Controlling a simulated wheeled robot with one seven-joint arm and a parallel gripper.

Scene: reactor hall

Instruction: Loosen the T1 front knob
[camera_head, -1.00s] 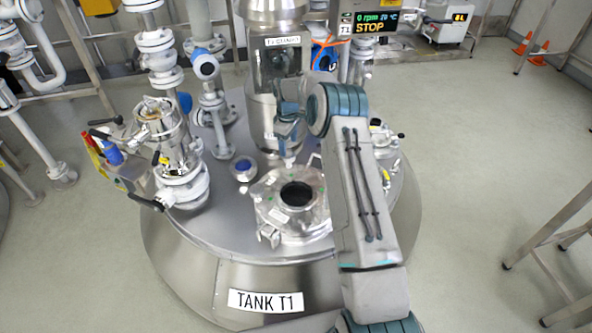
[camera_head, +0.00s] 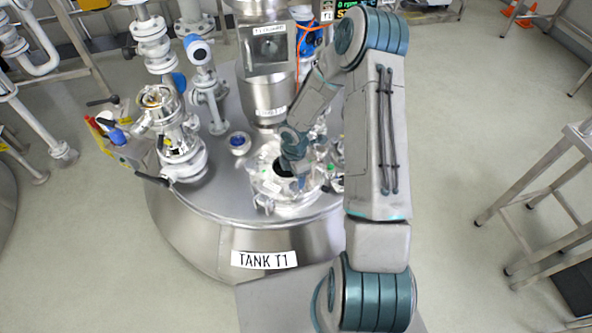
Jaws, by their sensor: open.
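Tank T1 (camera_head: 215,235) is a large round steel vessel with a "TANK T1" plate (camera_head: 264,259) on its front. A round manway (camera_head: 262,180) with a dark opening sits on its top. A small metal knob-like fitting (camera_head: 264,204) is at the manway's front-left rim; I take it for the front knob. My gripper (camera_head: 300,182) is over the manway, behind and right of this fitting and apart from it in the picture. The gripper is open, with nothing visible in it. Its fingers are small and blend with the metal, and my wrist hides part of the manway.
A sight-glass column (camera_head: 268,50) stands behind the manway. A valve assembly (camera_head: 170,140) with black handles stands at the left of the tank top. A blue-centred port (camera_head: 238,142) lies between them. A metal frame table (camera_head: 560,165) is at the right. The front-left tank top is bare.

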